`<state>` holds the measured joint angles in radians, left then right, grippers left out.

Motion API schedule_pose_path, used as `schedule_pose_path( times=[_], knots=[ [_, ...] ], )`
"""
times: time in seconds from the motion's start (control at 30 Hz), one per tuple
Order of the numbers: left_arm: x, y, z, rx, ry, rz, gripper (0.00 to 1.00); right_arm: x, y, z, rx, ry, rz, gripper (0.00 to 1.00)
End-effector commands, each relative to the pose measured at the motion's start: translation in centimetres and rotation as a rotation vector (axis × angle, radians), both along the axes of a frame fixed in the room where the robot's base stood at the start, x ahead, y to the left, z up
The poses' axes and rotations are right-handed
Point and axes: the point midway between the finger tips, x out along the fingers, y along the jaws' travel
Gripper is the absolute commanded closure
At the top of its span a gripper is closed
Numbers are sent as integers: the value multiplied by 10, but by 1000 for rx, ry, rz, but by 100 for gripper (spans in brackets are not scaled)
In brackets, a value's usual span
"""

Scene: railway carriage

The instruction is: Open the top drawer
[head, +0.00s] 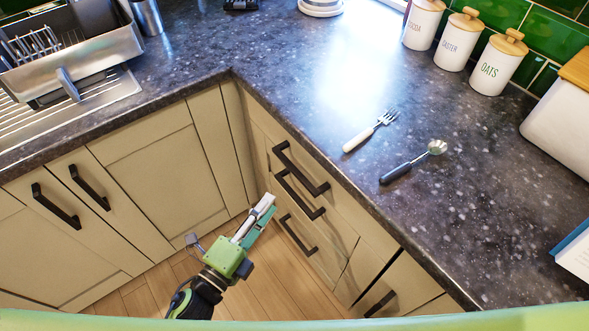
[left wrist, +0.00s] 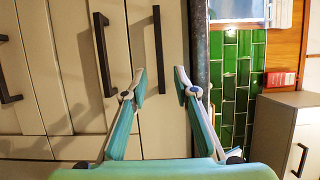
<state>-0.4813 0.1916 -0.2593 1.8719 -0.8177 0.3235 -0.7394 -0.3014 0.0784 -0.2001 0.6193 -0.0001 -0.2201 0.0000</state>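The top drawer (head: 322,205) is the cream front just under the dark worktop and looks shut. Its black bar handle (head: 300,168) also shows in the left wrist view (left wrist: 158,45), where picture up runs along the bar. My left gripper (head: 269,203) is in front of the drawer stack, low and left of the top handle in the head view. In the left wrist view its two fingers (left wrist: 160,80) are apart with nothing held. The near end of the top handle shows between them, apparently ahead of the tips; I cannot tell the gap. My right gripper is not in view.
A second handle (head: 299,195) and a third handle (head: 297,233) sit below the top one. A fork (head: 371,131) and a spoon (head: 413,162) lie on the worktop (head: 300,80). Cupboards (head: 160,165) stand on the left. Wooden floor (head: 275,280) is clear below.

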Motion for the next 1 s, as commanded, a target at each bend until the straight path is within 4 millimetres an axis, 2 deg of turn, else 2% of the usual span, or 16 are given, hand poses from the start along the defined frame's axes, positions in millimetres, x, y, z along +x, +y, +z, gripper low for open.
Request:
schedule_pose_path(
  times=[0.2,0.4,0.6,0.8,1.0],
  knots=[
    [35,-20,3,-4,0,2,73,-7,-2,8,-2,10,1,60],
    [71,-43,2,-6,2,2,73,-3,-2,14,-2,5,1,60],
    [99,-59,0,-4,3,3,73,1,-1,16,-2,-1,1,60],
    [110,-67,-1,-4,5,3,73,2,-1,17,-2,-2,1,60],
    [112,-68,-1,-4,5,3,73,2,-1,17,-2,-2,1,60]
  ],
)
